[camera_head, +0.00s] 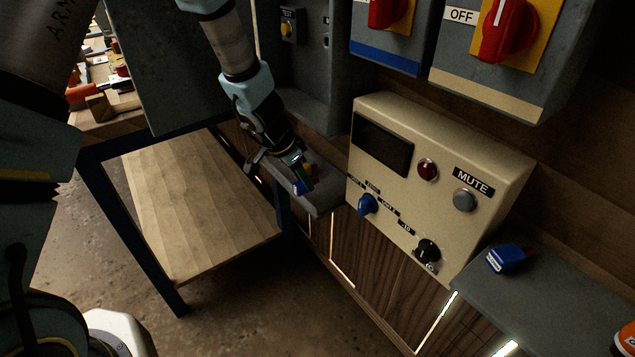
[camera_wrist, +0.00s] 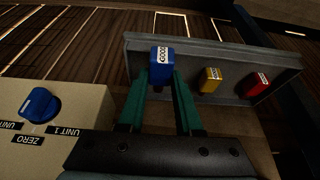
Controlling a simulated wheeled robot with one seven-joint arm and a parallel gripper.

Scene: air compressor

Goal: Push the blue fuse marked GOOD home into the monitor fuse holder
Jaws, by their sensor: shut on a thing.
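My gripper (camera_wrist: 162,80) is shut on a blue fuse (camera_wrist: 161,55) with a white label reading GOOD, held at the fingertips. In the head view my gripper (camera_head: 300,170) and the blue fuse (camera_head: 299,188) are at a small grey shelf (camera_head: 321,201), left of the cream monitor box (camera_head: 398,170). Whether the fuse touches the shelf is unclear. The monitor has a dark display, a red lamp, a grey MUTE button, a blue knob (camera_head: 367,205) and a black knob (camera_head: 427,250). I cannot make out the fuse holder in either view.
A yellow fuse (camera_wrist: 211,80) and a red fuse (camera_wrist: 258,84) sit along the same grey shelf. Another blue labelled block (camera_head: 509,257) lies on a grey ledge (camera_head: 560,290) right of the monitor. A wooden table (camera_head: 200,205) stands at left. Switch boxes hang above the monitor.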

